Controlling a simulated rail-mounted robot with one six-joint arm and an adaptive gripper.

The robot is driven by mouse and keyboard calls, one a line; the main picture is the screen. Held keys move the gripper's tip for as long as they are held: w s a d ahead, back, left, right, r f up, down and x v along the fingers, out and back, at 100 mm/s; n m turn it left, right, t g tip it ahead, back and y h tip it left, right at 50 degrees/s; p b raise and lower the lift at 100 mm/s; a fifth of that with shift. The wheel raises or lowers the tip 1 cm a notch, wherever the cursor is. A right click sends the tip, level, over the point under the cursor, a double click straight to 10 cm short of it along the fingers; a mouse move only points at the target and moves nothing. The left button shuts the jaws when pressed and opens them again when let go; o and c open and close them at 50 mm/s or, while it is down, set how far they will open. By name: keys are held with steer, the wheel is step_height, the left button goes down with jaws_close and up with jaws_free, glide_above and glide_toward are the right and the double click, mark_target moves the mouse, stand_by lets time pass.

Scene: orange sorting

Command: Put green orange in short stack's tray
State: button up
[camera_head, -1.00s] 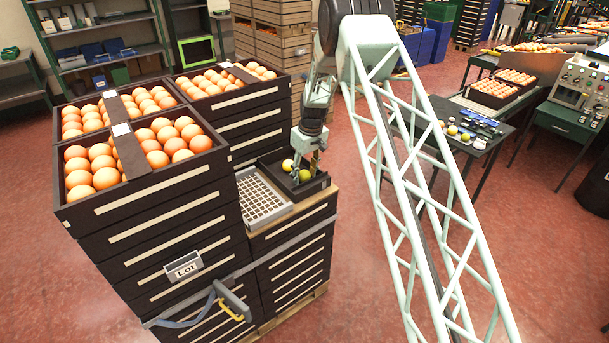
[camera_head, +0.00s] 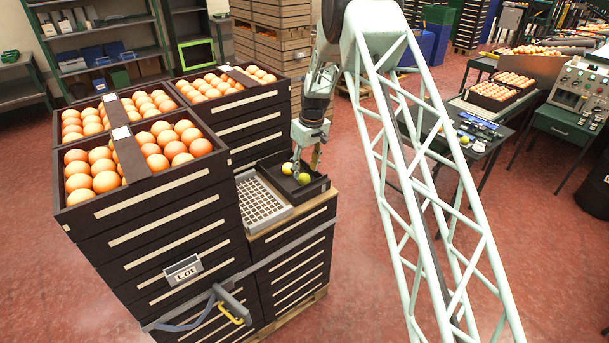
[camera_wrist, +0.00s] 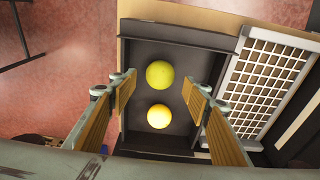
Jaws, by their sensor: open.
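My gripper (camera_head: 307,172) is open over the black tray (camera_head: 318,188) on top of the short stack. Two round fruits lie in that tray: a yellow-green orange (camera_wrist: 160,74) and a more yellow one (camera_wrist: 158,116). The tray floor (camera_wrist: 185,62) shows around both fruits.
A white grid tray (camera_head: 262,203) lies beside the black tray. The taller stack at left holds crates of orange fruit (camera_head: 106,181). At right, a dark table (camera_head: 478,147) carries small items, including a yellowish fruit (camera_head: 465,139).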

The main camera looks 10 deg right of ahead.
mark_target(307, 178)
step_height(307, 178, up, 7)
steer(key=s, duration=0.1)
steer(key=shift+d, duration=0.2)
steer(key=shift+r, duration=0.15)
stand_by(0.8)
